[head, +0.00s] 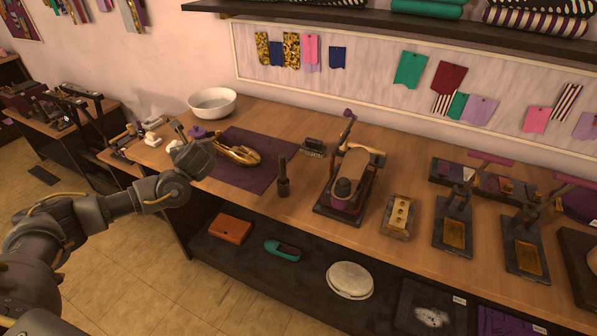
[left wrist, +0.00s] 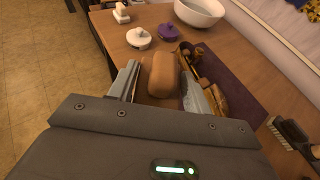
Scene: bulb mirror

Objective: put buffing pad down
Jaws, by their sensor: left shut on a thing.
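The buffing pad appears to be the rounded tan-brown block (left wrist: 163,76) between my left gripper's fingers in the left wrist view. My left gripper (left wrist: 164,88) is shut on it. In the head view my left gripper (head: 203,150) is over the left part of the workbench, at the left edge of a purple mat (head: 260,181). The pad is mostly hidden there behind the gripper. I cannot tell whether it touches the bench. My right gripper is not in view.
A golden shoe-shaped piece (head: 238,154) lies on the mat, just right of the gripper. A white knobbed round pad (left wrist: 138,38) and a purple one (left wrist: 168,32) sit beyond it. A white bowl (head: 212,103) stands behind.

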